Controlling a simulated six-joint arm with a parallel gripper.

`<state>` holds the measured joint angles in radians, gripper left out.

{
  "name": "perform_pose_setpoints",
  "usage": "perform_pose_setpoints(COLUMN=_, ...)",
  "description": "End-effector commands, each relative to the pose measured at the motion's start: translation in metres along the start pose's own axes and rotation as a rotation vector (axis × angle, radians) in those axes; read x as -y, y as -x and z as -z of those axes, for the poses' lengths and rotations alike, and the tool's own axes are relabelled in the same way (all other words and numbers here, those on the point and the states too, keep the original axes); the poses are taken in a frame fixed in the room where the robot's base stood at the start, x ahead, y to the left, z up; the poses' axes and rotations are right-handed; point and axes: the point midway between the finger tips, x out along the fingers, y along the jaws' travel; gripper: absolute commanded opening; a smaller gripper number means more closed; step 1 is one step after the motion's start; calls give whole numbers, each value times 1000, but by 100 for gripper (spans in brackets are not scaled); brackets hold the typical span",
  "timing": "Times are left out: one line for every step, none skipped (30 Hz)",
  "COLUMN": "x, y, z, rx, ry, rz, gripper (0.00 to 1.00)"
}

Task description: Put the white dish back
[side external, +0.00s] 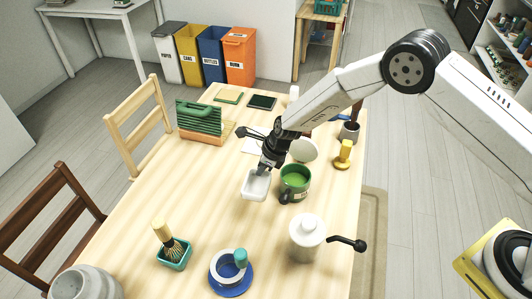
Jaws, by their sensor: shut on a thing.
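The small white square dish (255,188) is near the middle of the wooden table, left of a green mug (295,184). My gripper (264,168) reaches down from the upper right and is shut on the dish's far edge. The dish looks roughly level and empty. I cannot tell whether its underside touches the table or hangs slightly above it. The fingertips are small and partly merged with the dish rim. A white round item (304,150) sits behind the mug, partly hidden by my arm.
A white jar (307,237) with a black handle, a blue saucer (232,288) and a brush in a teal holder (174,254) stand in front. A green slatted rack (199,118), yellow stamp-like object (343,155) and dark cup (349,131) stand farther back. The table's left middle is clear.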

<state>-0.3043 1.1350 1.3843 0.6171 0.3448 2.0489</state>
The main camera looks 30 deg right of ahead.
Motion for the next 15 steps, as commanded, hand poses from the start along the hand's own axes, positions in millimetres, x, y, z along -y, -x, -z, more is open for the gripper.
perform_pose_setpoints(x=0, y=-2, z=-1, rx=2, ry=-14, rz=8, gripper=0)
perform_pose_setpoints(x=-1, y=-2, z=-2, rx=3, ry=-23, rz=11, gripper=0)
perform_pose_setpoints(x=-1, y=-3, z=-2, rx=3, ry=-31, rz=15, gripper=0)
perform_pose_setpoints(x=-1, y=-4, z=-2, rx=4, ry=-38, rz=18, gripper=0)
perform_pose_setpoints(x=-1, y=-4, z=-3, rx=4, ry=-42, rz=20, gripper=0)
perform_pose_setpoints(x=-1, y=-4, z=-3, rx=5, ry=-46, rz=22, gripper=0)
perform_pose_setpoints(x=-1, y=-5, z=-3, rx=5, ry=-49, rz=23, gripper=0)
perform_pose_setpoints(x=-1, y=-5, z=-3, rx=5, ry=-52, rz=24, gripper=0)
perform_pose_setpoints(x=-1, y=-5, z=-3, rx=6, ry=-53, rz=25, gripper=0)
perform_pose_setpoints(x=-1, y=-5, z=-3, rx=6, ry=-54, rz=25, gripper=0)
perform_pose_setpoints(x=-1, y=-5, z=-3, rx=6, ry=-54, rz=25, gripper=0)
perform_pose_setpoints(x=-1, y=-5, z=-3, rx=6, ry=-54, rz=25, gripper=0)
perform_pose_setpoints(x=-1, y=-5, z=-3, rx=5, ry=-54, rz=25, gripper=0)
perform_pose_setpoints(x=-1, y=-5, z=-3, rx=5, ry=-53, rz=24, gripper=0)
perform_pose_setpoints(x=-1, y=-5, z=-3, rx=5, ry=-53, rz=24, gripper=0)
